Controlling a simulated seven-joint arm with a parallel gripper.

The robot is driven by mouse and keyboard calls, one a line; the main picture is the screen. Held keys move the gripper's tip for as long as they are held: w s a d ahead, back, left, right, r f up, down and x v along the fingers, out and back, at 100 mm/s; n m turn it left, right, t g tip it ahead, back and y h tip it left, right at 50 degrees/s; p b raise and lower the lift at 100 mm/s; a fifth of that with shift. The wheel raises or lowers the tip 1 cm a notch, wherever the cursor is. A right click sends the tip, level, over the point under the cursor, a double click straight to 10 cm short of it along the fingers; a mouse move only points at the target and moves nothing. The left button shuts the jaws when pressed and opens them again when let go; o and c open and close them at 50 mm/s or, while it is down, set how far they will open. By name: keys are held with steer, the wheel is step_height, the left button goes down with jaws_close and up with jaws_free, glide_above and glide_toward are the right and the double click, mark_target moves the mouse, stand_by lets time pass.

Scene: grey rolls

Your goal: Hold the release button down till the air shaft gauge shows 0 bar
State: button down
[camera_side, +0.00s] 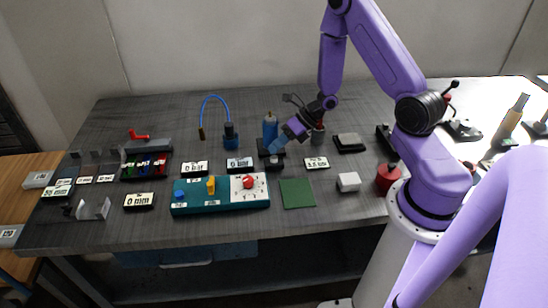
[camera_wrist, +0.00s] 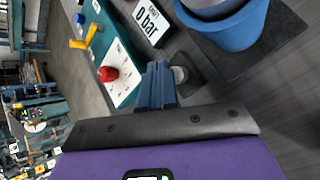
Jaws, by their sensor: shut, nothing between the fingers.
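The gauge is a white display (camera_wrist: 150,20) that reads "0 bar" in the wrist view. In the side view it is probably the small display (camera_side: 239,163) behind the teal panel. A pale round button (camera_wrist: 181,74) on a dark base shows in the wrist view, right at my fingertips; it looks like the release button. My gripper (camera_wrist: 158,68) is shut and empty, its blue fingers together. The fingers partly hide the button's base, and I cannot tell if they touch the button.
The teal panel (camera_side: 220,203) carries a blue knob, a yellow lever and a red knob (camera_side: 248,182). A green square (camera_side: 297,194), a white block (camera_side: 348,182) and a red object (camera_side: 388,176) lie to the right. Other displays stand left and right. The back of the table is mostly clear.

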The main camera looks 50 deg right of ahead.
mark_target(277, 157)
steer(key=shift+r, duration=2.5)
